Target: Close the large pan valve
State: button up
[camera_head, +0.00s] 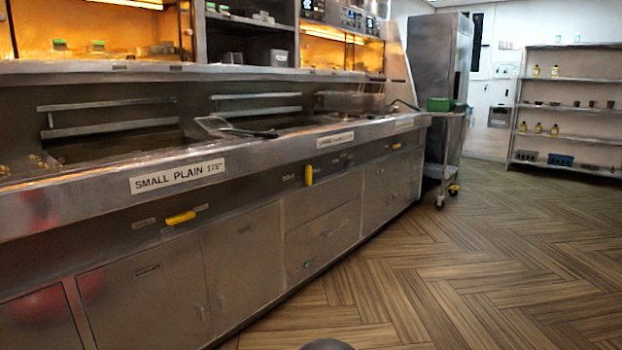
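A steel frying range (240,235) runs along the left, going away from me. On its front, under a label starting with "LARGE" (335,139), is a yellow valve handle (309,175) that stands upright. The rest of the large label is too small to read surely. My gripper is not in view, and nothing touches either handle.
A wire basket with a handle (215,125) rests on the range top. A steel trolley with a green box (440,104) stands past the range's far end. Shelves (570,110) stand at the back right. The wooden floor (470,260) to the right is clear.

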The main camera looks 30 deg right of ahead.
aim_at(308, 174)
jog(key=i+l, duration=2.15)
